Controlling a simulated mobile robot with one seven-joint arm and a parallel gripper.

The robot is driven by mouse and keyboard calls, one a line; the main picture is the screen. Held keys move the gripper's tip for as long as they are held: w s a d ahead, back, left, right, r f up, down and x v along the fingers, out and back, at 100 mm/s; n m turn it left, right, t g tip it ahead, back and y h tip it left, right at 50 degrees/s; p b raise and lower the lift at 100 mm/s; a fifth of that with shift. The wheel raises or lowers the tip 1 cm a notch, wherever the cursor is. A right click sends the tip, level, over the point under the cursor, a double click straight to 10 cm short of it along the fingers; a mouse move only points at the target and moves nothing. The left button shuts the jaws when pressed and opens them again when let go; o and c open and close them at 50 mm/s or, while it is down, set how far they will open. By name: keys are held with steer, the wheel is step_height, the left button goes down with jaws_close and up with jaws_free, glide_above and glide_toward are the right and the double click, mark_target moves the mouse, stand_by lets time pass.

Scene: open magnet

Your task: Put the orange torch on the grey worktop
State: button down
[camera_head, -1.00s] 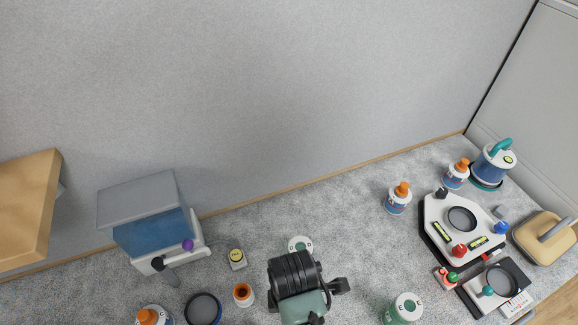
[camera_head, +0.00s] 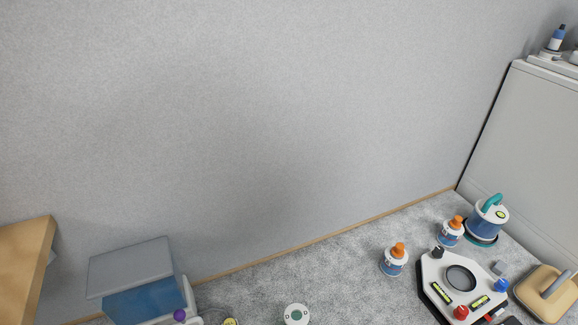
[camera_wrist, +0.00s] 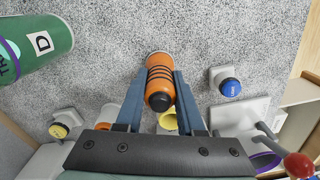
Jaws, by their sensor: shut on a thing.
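The orange torch (camera_wrist: 159,68), with black rings and a dark end, is upright in the picture in the wrist view. My gripper (camera_wrist: 160,80) is shut on it, with one blue finger along each side. The torch's far end lies over a speckled grey surface (camera_wrist: 230,35); I cannot tell whether it touches. In the head view, a speckled grey surface (camera_head: 345,275) runs along the foot of the wall, and neither my gripper nor the torch shows there. I cannot tell which surface is the worktop.
The wrist view shows a green cylinder (camera_wrist: 35,45), a blue button (camera_wrist: 230,87) and a yellow button (camera_wrist: 59,131). The head view shows a blue-grey box (camera_head: 140,290), orange-capped bottles (camera_head: 394,262), a white panel (camera_head: 450,290) and a teal-handled pot (camera_head: 487,220).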

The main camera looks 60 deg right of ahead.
steer(key=c, duration=0.5)
jaws_free()
step_height(320, 180, up, 12)
steer(key=shift+r+b, duration=0.15)
steer(key=shift+b, duration=0.25)
